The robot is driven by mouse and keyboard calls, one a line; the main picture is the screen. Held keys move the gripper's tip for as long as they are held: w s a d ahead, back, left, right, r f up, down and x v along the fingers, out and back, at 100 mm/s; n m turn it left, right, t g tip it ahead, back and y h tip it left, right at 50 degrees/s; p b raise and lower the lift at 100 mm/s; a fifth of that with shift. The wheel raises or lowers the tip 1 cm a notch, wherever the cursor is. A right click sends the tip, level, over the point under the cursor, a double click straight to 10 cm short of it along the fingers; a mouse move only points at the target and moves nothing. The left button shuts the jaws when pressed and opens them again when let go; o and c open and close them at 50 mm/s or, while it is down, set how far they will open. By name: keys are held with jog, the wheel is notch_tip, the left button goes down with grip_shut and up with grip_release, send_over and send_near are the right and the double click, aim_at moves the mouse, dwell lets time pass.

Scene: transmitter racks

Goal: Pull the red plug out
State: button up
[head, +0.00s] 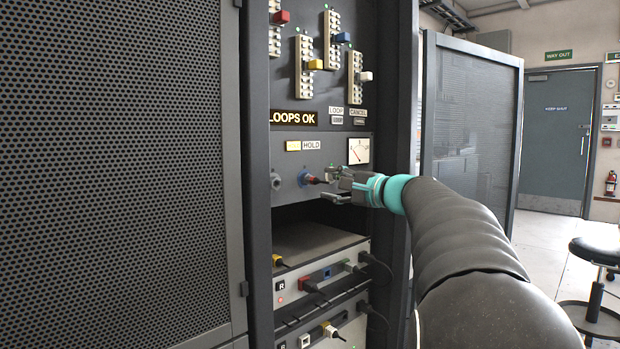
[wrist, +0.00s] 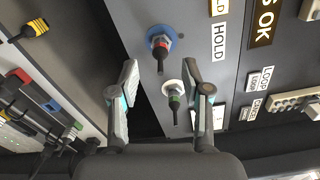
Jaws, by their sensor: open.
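A dark plug with a red band (head: 314,180) sits in a blue-ringed socket on the grey panel below the HOLD label; the wrist view also shows this red plug (wrist: 160,51). A plug with a green band (wrist: 174,97) sits beside it in a pale socket. My gripper (head: 333,186) is open in front of the panel. In the wrist view, my gripper (wrist: 161,80) has the green-banded plug between its fingers in the picture, with the red plug just above the fingertips. I cannot tell the depth gap. The gripper seems to touch neither plug.
A red lead plug (head: 309,285) is in the lower unit, also seen in the wrist view (wrist: 18,80), near a yellow plug (head: 279,261). A red block (head: 281,17) sits on the upper strips. A perforated door (head: 120,150) stands left. Floor on the right is open beside a stool (head: 596,252).

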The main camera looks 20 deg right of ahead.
aim_at(318, 181)
jog(key=shift+x, duration=2.65)
jog(key=shift+c, duration=0.3)
grip_shut()
jog(key=shift+s, duration=0.1)
jog(key=shift+b+v, duration=1.35)
jog(key=shift+v, duration=1.55)
